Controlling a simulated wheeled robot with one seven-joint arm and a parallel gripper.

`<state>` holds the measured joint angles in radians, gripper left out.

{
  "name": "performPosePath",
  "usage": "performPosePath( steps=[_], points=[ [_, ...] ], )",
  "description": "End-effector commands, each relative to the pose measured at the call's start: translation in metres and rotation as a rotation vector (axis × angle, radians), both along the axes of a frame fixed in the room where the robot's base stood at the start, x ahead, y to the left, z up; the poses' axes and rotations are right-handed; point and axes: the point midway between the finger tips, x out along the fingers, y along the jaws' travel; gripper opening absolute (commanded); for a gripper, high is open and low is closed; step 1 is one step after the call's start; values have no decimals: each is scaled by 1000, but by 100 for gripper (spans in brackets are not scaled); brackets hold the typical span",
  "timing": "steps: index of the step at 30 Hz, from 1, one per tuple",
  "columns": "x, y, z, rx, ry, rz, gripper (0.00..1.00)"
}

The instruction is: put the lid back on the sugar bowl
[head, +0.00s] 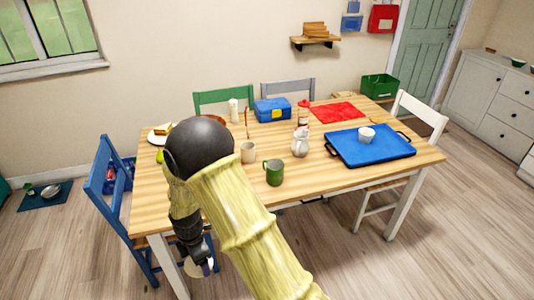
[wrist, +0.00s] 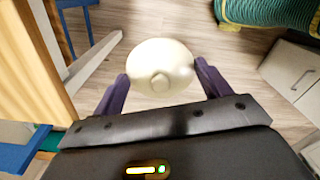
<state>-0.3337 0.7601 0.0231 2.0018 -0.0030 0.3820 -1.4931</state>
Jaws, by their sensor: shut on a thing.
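My gripper (wrist: 161,74) is shut on a round cream lid (wrist: 158,58), with one purple finger at each side of its rim. The lid's small knob faces the wrist camera. In the head view the lid (head: 194,268) shows at the lower left, by the table's near left corner, partly hidden by my gripper (head: 208,266). A small white bowl (head: 367,135) stands on the blue tray (head: 345,150) at the table's right; it looks like the sugar bowl, but its inside is too small to make out.
A red mat (head: 337,112) lies behind the tray. A blue chair (head: 105,180) stands at the left.

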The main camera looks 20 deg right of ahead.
Motion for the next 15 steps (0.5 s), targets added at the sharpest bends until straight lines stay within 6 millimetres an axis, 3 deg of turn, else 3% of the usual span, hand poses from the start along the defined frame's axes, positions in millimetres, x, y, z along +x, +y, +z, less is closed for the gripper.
performPosePath(
  steps=[8, 15],
  points=[
    [18, -65, -26, -3, 7, -523, 54],
    [25, -142, -55, -7, 12, -1148, 54]
  ],
)
